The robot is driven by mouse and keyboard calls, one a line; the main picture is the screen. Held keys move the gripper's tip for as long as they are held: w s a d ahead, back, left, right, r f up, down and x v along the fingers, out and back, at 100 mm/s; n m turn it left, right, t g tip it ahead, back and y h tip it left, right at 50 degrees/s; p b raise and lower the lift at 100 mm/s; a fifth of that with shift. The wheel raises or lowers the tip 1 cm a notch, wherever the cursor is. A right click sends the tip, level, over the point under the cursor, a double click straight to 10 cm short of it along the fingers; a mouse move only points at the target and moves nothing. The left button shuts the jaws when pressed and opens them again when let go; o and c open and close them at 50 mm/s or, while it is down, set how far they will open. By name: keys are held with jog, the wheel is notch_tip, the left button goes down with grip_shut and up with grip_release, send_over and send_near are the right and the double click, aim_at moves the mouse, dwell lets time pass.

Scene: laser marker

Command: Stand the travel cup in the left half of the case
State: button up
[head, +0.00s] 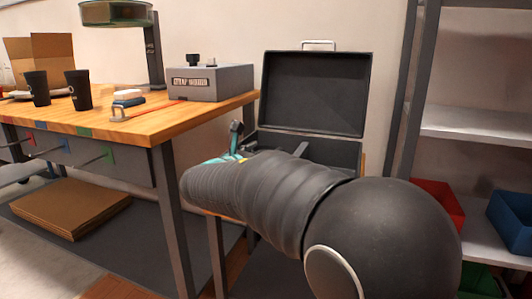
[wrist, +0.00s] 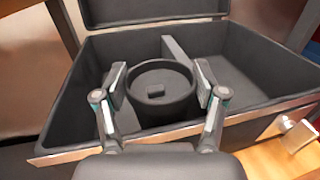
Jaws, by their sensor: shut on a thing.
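The black travel cup (wrist: 156,92) is between the two fingers of my gripper (wrist: 160,82), which is shut on it. I look down on its round top, so it seems upright. The open black case (wrist: 75,100) lies beneath and around it in the wrist view. A divider (wrist: 180,58) splits the case, and the cup is over the left half, close to the divider. I cannot tell if its base touches the case floor. In the head view the case's raised lid (head: 315,92) shows, but my arm hides the cup and most of my gripper.
The wooden workbench (head: 150,122) stands left of the case, with two dark cups (head: 37,88) (head: 78,90) and a grey box (head: 210,82) on it. Shelves with a red bin (head: 440,200) and a blue bin (head: 512,215) stand to the right. The case's right half is empty where visible.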

jog(key=shift+f, duration=0.1)
jog(key=o, duration=0.7)
jog(key=shift+o, duration=0.2)
jog(key=v, duration=1.2)
jog(key=shift+p, duration=0.35)
